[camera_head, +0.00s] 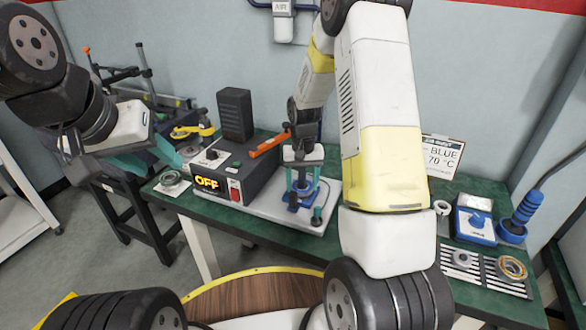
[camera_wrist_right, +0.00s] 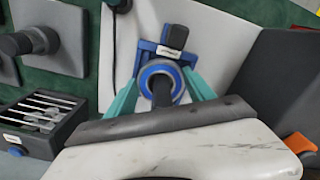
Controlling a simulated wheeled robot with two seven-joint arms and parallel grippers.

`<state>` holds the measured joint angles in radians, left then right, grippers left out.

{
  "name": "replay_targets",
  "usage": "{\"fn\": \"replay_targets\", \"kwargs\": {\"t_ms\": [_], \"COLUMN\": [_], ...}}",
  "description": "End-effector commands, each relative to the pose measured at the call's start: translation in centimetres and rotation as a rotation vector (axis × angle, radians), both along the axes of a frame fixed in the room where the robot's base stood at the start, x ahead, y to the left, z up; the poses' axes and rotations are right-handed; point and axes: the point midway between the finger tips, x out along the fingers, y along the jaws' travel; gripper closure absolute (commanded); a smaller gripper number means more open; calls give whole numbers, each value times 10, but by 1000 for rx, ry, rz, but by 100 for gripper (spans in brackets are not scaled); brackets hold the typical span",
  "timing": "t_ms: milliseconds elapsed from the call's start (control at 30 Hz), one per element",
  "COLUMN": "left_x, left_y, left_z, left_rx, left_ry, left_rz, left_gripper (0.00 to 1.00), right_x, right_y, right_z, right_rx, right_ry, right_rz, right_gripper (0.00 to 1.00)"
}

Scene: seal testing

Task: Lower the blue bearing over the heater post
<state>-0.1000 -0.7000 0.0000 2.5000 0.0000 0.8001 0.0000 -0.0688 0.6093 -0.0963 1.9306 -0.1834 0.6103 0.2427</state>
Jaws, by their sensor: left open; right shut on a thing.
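In the right wrist view the blue bearing (camera_wrist_right: 147,75), a blue ring with a grey inner part, sits between the teal fingers of my right gripper (camera_head: 302,190). My right gripper is shut on it, over the blue base (camera_wrist_right: 146,48) of the heater. A dark post (camera_wrist_right: 164,93) shows at the ring's middle; I cannot tell how far the ring is down over it. In the head view the bearing is small and partly hidden by the fingers. My left gripper (camera_head: 155,155) is open and empty, left of the heater control box (camera_head: 240,170), which reads OFF.
An orange-handled tool (camera_head: 268,145) lies on the control box, near a black speaker-like block (camera_head: 234,114). A metal ring part (camera_head: 172,180) lies at the table's left. A blue device (camera_head: 475,222), a blue-handled tool (camera_head: 522,212) and a slotted rack (camera_head: 490,272) are at the right. A sign reads BLUE 70 °C (camera_head: 441,157).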

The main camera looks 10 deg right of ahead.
Motion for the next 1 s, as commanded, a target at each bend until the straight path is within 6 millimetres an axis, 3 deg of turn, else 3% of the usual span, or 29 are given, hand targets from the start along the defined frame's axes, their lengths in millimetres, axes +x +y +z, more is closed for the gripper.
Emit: {"fn": "replay_targets", "kwargs": {"t_ms": [700, 733, 833, 1000], "left_x": [0, 0, 0, 0], "left_y": [0, 0, 0, 0], "left_z": [0, 0, 0, 0], "left_rx": [0, 0, 0, 0], "left_ry": [0, 0, 0, 0], "left_rz": [0, 0, 0, 0], "left_gripper": [52, 52, 52, 52], "right_x": [0, 0, 0, 0], "right_y": [0, 0, 0, 0], "right_z": [-9, -9, -8, -8], "right_rx": [0, 0, 0, 0], "right_ry": [-1, -1, -1, -1], "right_rz": [0, 0, 0, 0], "right_gripper": [94, 34, 15, 13]}}
